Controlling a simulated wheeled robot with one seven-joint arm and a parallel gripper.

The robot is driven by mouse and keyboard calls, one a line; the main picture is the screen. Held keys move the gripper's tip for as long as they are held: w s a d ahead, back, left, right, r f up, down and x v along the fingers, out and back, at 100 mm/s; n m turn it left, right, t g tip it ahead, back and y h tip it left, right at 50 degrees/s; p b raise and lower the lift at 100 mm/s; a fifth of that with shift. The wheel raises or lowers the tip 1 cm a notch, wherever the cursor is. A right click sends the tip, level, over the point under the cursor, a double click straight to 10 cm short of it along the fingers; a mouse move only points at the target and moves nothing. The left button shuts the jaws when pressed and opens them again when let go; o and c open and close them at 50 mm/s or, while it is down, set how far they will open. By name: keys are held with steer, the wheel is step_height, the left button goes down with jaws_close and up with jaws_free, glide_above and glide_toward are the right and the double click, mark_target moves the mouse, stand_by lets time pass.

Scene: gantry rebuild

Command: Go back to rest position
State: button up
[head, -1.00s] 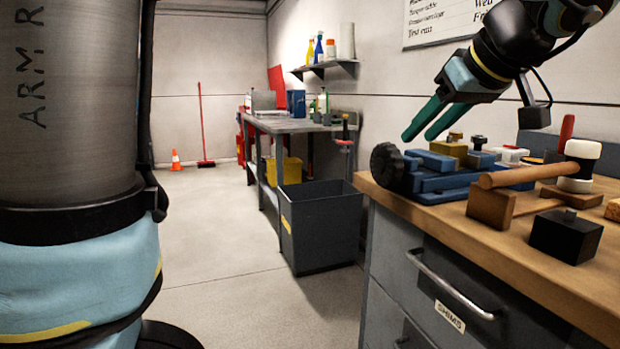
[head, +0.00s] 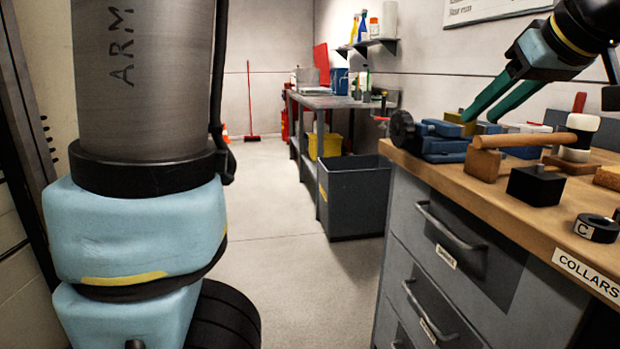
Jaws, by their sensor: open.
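My gripper (head: 492,108) shows at the upper right in the head view, with two green fingers pointing down and left. The fingers are apart and nothing shows between them. The fingertips appear in front of or above a blue vise (head: 440,142) on the wooden workbench (head: 500,204); I cannot tell whether they touch anything. A brass-coloured block (head: 459,124) sits at the vise, close to the fingertips. My arm comes in from the upper right corner.
A grey bin (head: 354,195) stands left of the drawers (head: 440,260). The floor (head: 275,240) in the middle is clear.

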steer(key=w+a+f+m+g+y, duration=0.1)
steer(key=w+a+f+m+g, duration=0.15)
steer(key=w+a+f, duration=0.4)
steer(key=a+f+g+h, duration=0.3)
steer(key=a+f+g, duration=0.2)
steer(key=a+f, duration=1.9)
step_height(320, 180, up, 20)
steer(key=a+p, duration=0.1)
steer(key=p, duration=1.6)
steer(key=shift+s+a+m+p, duration=0.3)
steer(key=shift+s+m+p, duration=0.05)
steer(key=shift+m+p, duration=0.1)
